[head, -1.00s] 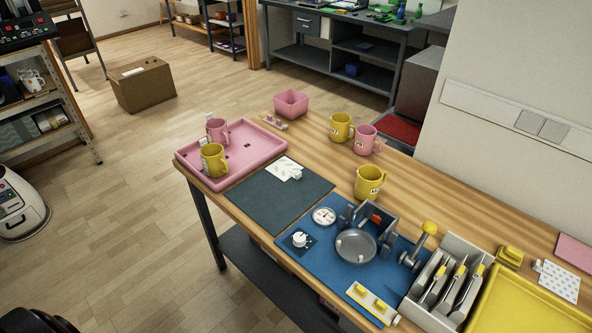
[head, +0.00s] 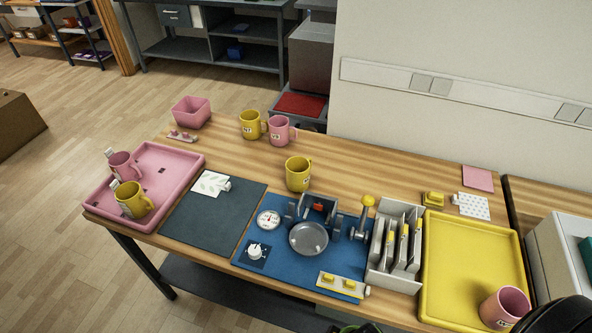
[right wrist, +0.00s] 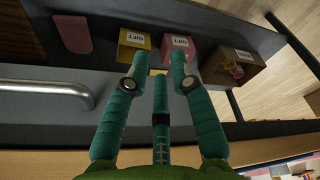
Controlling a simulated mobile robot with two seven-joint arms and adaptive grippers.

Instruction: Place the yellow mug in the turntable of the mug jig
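A yellow mug (head: 298,173) stands upright on the wooden table behind the mug jig. Another yellow mug (head: 250,125) stands farther back, and a third yellow mug (head: 132,199) is in the pink tray (head: 185,155). The jig sits on a blue mat (head: 283,275); its round grey turntable (head: 308,238) looks empty, with a dark bracket behind it. My right gripper (right wrist: 159,80) shows in the right wrist view with its teal fingers spread and nothing between them, facing a dark shelf with bins. My left gripper is not in view.
Pink mugs stand beside the back yellow mug (head: 280,130), in the pink tray (head: 124,165) and in the yellow tray (head: 455,240). A grey slotted rack (head: 378,277) stands right of the jig.

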